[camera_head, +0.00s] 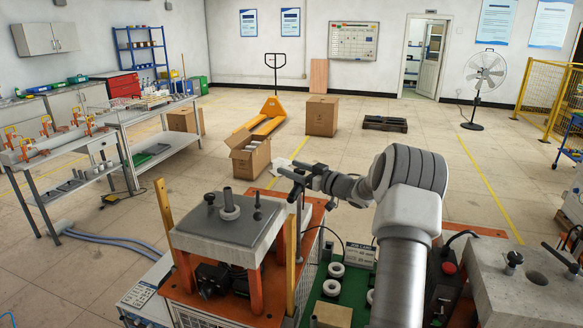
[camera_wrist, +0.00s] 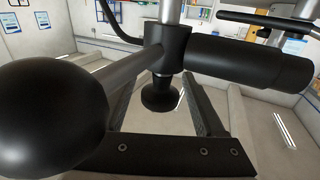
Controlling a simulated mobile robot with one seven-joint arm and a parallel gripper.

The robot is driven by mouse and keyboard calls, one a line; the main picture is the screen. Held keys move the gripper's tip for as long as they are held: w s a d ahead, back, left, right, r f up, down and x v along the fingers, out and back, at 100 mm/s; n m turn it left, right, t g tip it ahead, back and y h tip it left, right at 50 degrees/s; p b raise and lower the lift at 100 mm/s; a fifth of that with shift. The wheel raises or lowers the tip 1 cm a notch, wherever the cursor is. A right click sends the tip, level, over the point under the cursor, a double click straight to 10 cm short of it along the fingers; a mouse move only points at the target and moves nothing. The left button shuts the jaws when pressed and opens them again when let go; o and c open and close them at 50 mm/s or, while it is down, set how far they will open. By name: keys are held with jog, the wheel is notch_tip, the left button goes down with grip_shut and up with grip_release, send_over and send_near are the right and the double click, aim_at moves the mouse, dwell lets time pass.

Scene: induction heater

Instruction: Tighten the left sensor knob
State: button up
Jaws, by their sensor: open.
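In the wrist view, a small black knob (camera_wrist: 160,95) with a flared end hangs below a black clamp block (camera_wrist: 168,45). It looks like the sensor knob, but I cannot tell for certain that it is the left one. My gripper (camera_wrist: 161,82) is open, with one dark finger on each side of the knob and visible gaps between. A large black ball (camera_wrist: 50,115) on a metal rod fills the left, and a black cylinder (camera_wrist: 250,62) extends right. In the head view, my gripper (camera_head: 303,178) is beside the heater station (camera_head: 222,222); the knob is too small to make out there.
A wooden post (camera_head: 291,255) and the heater's grey top plate stand near my gripper. White rings (camera_head: 331,287) lie on a green mat (camera_head: 349,301) below my arm. A second grey block (camera_head: 500,290) stands right. Open floor, an open box (camera_head: 250,163) and workbenches are behind.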

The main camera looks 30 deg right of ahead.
jog(key=shift+w+a, duration=0.1)
jog(key=shift+w, duration=0.2)
grip_shut()
jog(key=shift+f+m+h+b, duration=0.1)
jog(key=shift+m+h+b, duration=0.25)
jog(key=shift+b, duration=0.2)
jog(key=m+h+b, duration=0.2)
jog(key=h+b, duration=0.1)
jog(key=b, duration=0.1)
jog(key=d+m+h+b, duration=0.1)
jog(key=m+h+b, duration=0.1)
jog(key=h+b, duration=0.2)
jog(key=m+h+b, duration=0.2)
jog(key=h+b, duration=0.1)
jog(key=b, duration=0.3)
jog(key=shift+d+m+h, duration=0.35)
jog(key=shift+d, duration=0.05)
jog(key=shift+b, duration=0.35)
